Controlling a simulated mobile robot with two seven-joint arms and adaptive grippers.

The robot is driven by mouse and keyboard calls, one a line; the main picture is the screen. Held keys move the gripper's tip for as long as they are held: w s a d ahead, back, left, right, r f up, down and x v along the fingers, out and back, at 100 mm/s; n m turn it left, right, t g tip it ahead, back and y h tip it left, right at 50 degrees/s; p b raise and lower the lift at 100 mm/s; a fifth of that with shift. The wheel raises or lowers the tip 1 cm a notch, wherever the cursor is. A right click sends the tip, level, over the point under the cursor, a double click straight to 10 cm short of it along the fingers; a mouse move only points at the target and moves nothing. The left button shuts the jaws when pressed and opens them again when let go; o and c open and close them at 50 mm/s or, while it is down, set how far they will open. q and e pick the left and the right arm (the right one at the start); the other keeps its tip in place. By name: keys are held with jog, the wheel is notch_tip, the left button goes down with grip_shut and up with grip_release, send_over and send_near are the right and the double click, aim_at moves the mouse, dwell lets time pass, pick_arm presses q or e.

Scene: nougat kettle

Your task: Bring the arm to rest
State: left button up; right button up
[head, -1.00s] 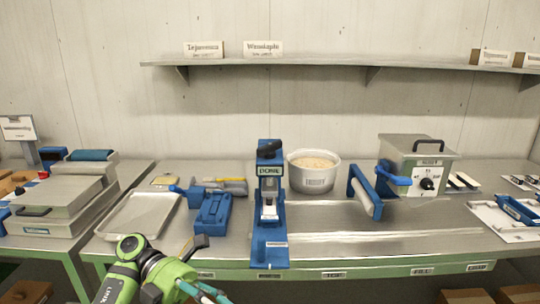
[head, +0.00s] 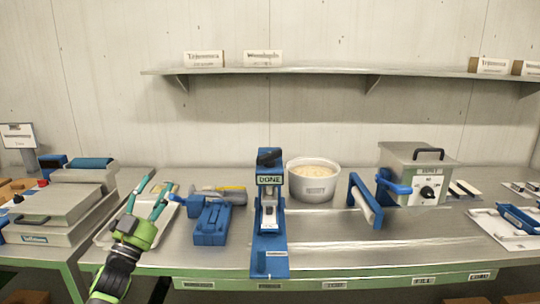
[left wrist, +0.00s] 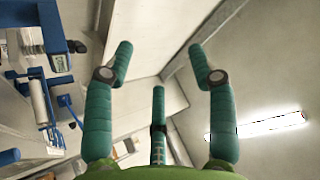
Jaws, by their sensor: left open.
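My left gripper (head: 151,196) is green with teal fingers. In the head view it stands raised at the left part of the bench, in front of the metal tray (head: 108,236). Its fingers point up and are spread apart, with nothing between them. In the left wrist view the open fingers (left wrist: 160,75) frame only wall and ceiling. My left arm comes up from the bottom left edge. It hides part of the tray. My right gripper is not in view.
The bench holds a blue press marked DONE (head: 270,215), a white tub (head: 314,190), a blue-handled roller (head: 364,200), a metal box with a dial (head: 405,165) and a blue fixture (head: 210,222). A shelf (head: 330,70) runs along the wall above.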

pick_arm(q)
jog(key=w+a+f+n+g+y, duration=0.4)
jog(key=a+f+n+g+y, duration=0.15)
jog(key=f+n+y, duration=0.5)
jog(key=s+d+f+g+h, duration=0.15)
jog(key=s+f, duration=0.35)
jog(key=f, duration=0.7)
jog(key=s+f+g, duration=0.3)
jog(key=s+f, duration=0.2)
jog(key=f, duration=0.8)
jog(key=s+d+f+g+h, duration=0.15)
jog(key=s+f, duration=0.25)
jog(key=f, duration=0.8)
jog(key=s+d+f+g, duration=0.3)
jog(key=s+f+g, duration=0.3)
jog(key=s+f, duration=1.25)
jog(key=s+d+f+g, duration=0.1)
jog(key=s+f, duration=0.1)
jog(key=s, duration=0.8)
jog(key=s+d+f+g, duration=0.1)
jog(key=s+f+g, duration=0.1)
jog(key=s, duration=0.9)
jog(key=s+d+f+g, duration=0.2)
jog(key=s+f, duration=0.1)
jog(key=s, duration=0.7)
jog(key=shift+s+f, duration=0.15)
jog(key=shift+s, duration=0.25)
jog(key=shift+w+m, duration=0.1)
jog(key=shift+m, duration=0.15)
